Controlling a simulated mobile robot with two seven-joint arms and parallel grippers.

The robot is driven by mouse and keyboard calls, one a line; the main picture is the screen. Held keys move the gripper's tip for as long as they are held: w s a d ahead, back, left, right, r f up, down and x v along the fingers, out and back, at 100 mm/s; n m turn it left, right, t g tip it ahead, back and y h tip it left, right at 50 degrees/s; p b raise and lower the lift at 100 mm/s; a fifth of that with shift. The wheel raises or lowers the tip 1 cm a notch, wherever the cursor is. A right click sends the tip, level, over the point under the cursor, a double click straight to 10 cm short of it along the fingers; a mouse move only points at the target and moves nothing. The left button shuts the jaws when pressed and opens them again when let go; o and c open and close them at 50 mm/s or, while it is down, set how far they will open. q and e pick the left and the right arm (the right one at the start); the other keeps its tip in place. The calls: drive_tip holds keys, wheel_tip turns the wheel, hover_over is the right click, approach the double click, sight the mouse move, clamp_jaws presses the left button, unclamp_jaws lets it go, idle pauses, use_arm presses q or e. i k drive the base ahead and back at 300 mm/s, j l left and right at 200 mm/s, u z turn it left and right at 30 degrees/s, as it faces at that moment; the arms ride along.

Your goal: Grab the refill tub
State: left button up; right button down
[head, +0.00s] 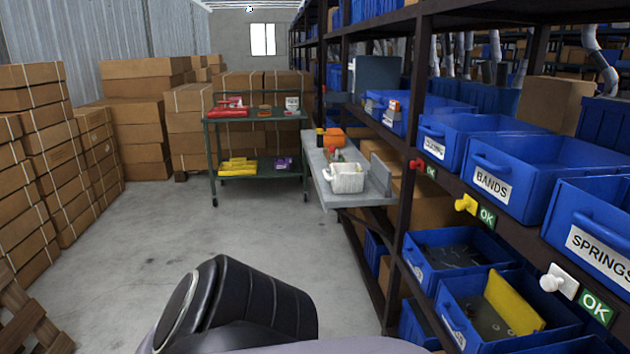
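A white tub (347,179) with some items in it stands on a grey fold-out shelf (325,193) at the middle of the head view, beside the blue-bin rack. It looks like the refill tub, but no label on it is readable. An orange box (334,138) and a small dark container with a yellow-orange part (320,138) stand behind it on the same shelf. Neither of my grippers is in view. A dark, ribbed part of my own body shows at the bottom.
A green cart (209,150) with red and yellow items stands beyond the shelf. Cardboard boxes (27,170) line the left. Blue bins (517,190), some labelled BANDS and SPRINGS, fill the rack on the right. The concrete floor (150,240) between is clear.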

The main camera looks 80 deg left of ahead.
sight(344, 178)
drive_tip(key=u, duration=2.35)
drive_tip(key=i+z, duration=0.1)
drive_tip(key=z, duration=0.75)
drive_tip(key=i+j+z, duration=0.1)
drive_tip(key=j+z, duration=0.25)
drive_tip(key=i+j+z, duration=0.1)
drive_tip(key=j+z, duration=0.3)
drive_tip(key=i+j+z, duration=0.1)
drive_tip(key=j+z, duration=0.3)
drive_tip(key=j, duration=0.2)
drive_tip(key=j+z, duration=0.15)
drive_tip(key=j, duration=0.65)
drive_tip(key=j+z, duration=0.15)
drive_tip(key=j, duration=0.6)
drive_tip(key=k, duration=0.05)
